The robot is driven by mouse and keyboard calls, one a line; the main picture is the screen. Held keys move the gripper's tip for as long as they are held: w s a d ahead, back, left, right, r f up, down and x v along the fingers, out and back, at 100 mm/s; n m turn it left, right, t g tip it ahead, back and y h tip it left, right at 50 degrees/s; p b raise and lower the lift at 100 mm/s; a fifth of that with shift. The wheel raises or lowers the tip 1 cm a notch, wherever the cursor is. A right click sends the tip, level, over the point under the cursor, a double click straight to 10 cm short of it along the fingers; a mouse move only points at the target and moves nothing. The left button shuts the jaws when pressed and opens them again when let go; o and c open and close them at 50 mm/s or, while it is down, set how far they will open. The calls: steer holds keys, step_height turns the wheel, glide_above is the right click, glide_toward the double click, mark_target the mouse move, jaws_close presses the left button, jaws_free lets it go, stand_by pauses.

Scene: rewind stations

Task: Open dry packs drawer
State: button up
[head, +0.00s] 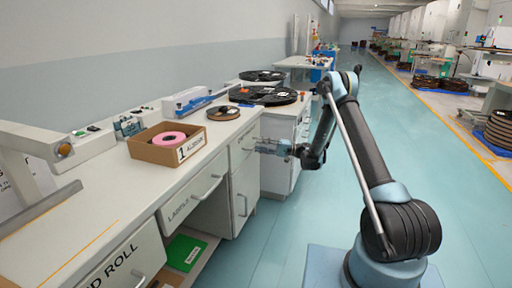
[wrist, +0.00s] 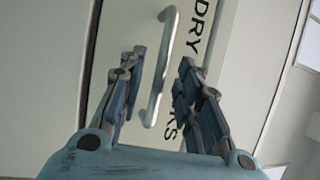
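The dry packs drawer front (head: 236,156) is pale and sits near the top of the cabinet under the bench; it looks closed. In the wrist view the drawer front (wrist: 226,95) carries black lettering of which "DRY" and "KS" show. Its light bar handle (wrist: 158,80) appears between my two fingers. My gripper (head: 259,146) is in front of this drawer in the head view. In the wrist view my gripper (wrist: 161,62) is open, with one finger on each side of the handle. I cannot tell whether either finger touches it. A finger hides part of the lettering.
A cardboard box (head: 160,155) with a pink roll stands on the bench. A labels drawer (head: 192,190) is to the left. A lower door with a handle (head: 241,200) is below. Black reels (head: 263,95) lie behind. The aisle floor (head: 410,130) is clear.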

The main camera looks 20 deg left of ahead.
mark_target(256, 144)
steer(key=shift+x, duration=1.5)
jaws_close()
steer(key=shift+s, duration=0.1)
